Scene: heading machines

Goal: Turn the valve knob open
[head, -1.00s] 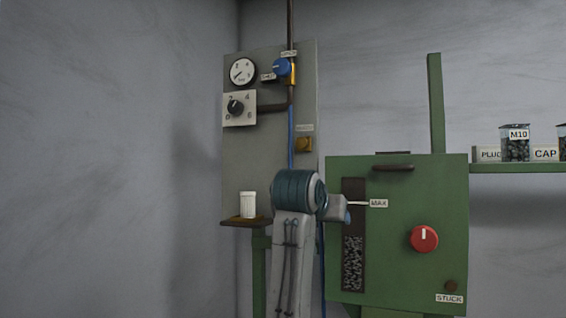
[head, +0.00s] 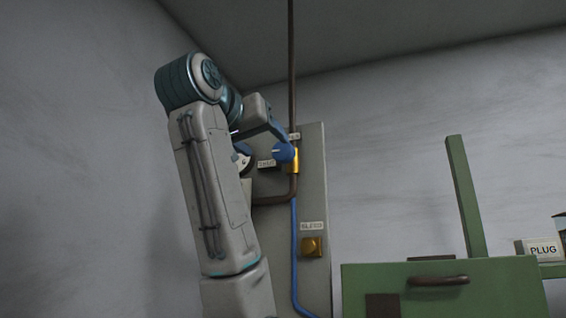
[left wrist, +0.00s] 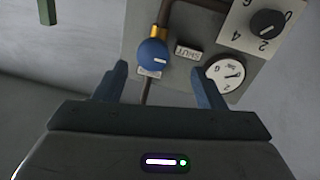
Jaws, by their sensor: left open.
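The valve knob (head: 284,152) is round and blue, on a brass valve body on the grey panel. In the left wrist view, the knob (left wrist: 153,53) has a white mark pointing roughly toward the SHUT label (left wrist: 188,52). A second small label (left wrist: 149,73) sits by the knob, too small to read surely. My left gripper (head: 258,141) is raised at the panel, near the knob. In the left wrist view, my left gripper (left wrist: 158,72) is open and empty, and the knob shows between its blue fingers. I cannot tell how much gap is left. My right gripper is out of view.
A round gauge (left wrist: 225,74) and a black numbered dial (left wrist: 267,23) sit beside the knob on the panel. A dark pipe (head: 291,70) runs up from the valve. A brass BLEED fitting (head: 312,247) sits below. A green machine (head: 450,290) stands right.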

